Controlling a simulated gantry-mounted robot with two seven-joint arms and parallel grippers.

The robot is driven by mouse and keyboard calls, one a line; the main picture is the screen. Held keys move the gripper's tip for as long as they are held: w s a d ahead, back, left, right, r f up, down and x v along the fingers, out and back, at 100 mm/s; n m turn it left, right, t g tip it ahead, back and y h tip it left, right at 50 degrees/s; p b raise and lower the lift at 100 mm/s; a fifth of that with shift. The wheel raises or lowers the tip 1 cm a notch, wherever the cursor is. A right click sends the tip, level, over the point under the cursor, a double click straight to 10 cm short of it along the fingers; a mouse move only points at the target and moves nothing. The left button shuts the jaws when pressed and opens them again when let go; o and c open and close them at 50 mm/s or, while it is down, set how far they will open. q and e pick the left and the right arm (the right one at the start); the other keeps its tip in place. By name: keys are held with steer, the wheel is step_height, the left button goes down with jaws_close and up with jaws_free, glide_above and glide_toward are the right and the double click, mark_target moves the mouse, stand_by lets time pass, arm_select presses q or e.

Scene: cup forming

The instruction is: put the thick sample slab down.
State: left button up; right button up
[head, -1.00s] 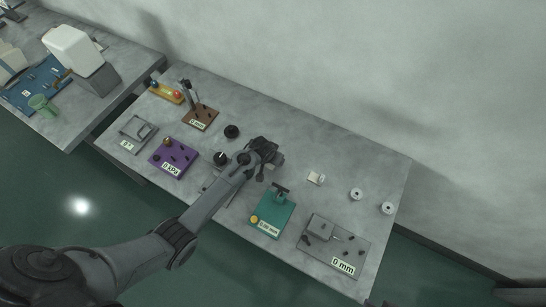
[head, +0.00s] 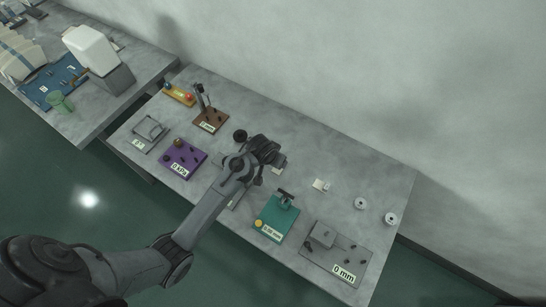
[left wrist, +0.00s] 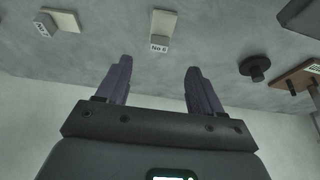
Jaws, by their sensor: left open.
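My left gripper (head: 268,152) is over the middle of the grey table in the head view. In the left wrist view its two fingers (left wrist: 158,68) are spread, with nothing between them. A pale slab labelled No 6 (left wrist: 161,30) lies on the table just beyond the fingertips, apart from them. It shows partly beside the gripper in the head view (head: 278,170). A second pale labelled slab (left wrist: 62,18) lies to its left in the wrist view; a pale piece (head: 320,185) also lies to the gripper's right in the head view. I cannot tell which slab is thicker.
A purple instrument board (head: 183,158), a teal gauge board (head: 276,219) and a grey 0 mm board (head: 335,255) stand along the front. A brown stand (head: 211,119) is behind left. White rolls (head: 361,203) sit at right. A black knob (left wrist: 254,67) is near the fingers.

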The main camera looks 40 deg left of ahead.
arm_select(q)
steer(key=s+d+r+m, duration=0.1)
steer(key=s+r, duration=0.1)
steer(key=s, duration=0.6)
steer(key=s+d+r, duration=0.2)
steer(key=s+r, duration=0.1)
steer(key=s, duration=0.6)
steer(key=s+d+r+m+g, duration=0.1)
steer(key=s+r, duration=0.2)
steer(key=s, duration=0.5)
steer(key=shift+s+d+m, duration=0.15)
steer(key=shift+s+m, duration=0.1)
steer(key=shift+m, duration=0.05)
